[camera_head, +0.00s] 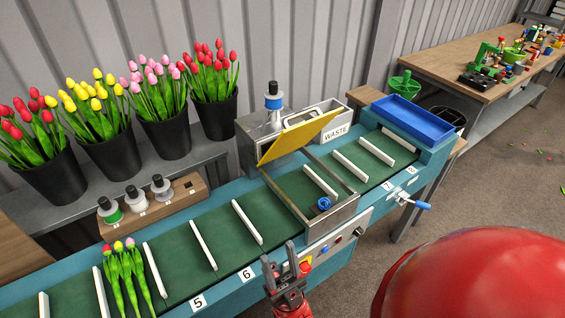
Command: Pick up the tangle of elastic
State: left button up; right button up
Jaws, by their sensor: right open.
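A small blue ring-like bundle (323,203), which looks like the tangle of elastic, lies on the green conveyor belt (222,222) inside the metal frame, close to the frame's front corner. My right gripper (281,258) is open and empty at the front edge of the conveyor, left of the bundle and nearer to me, apart from it. My left gripper is not in view.
A raised yellow flap (299,136) stands behind the metal frame (350,207). A WASTE bin (336,133) and a blue tray (412,117) are at the back. Three tulips (126,275) lie between white dividers. A blue-handled lever (422,205) sticks out at right.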

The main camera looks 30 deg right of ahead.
aim_at(327, 203)
jog(key=z, duration=1.25)
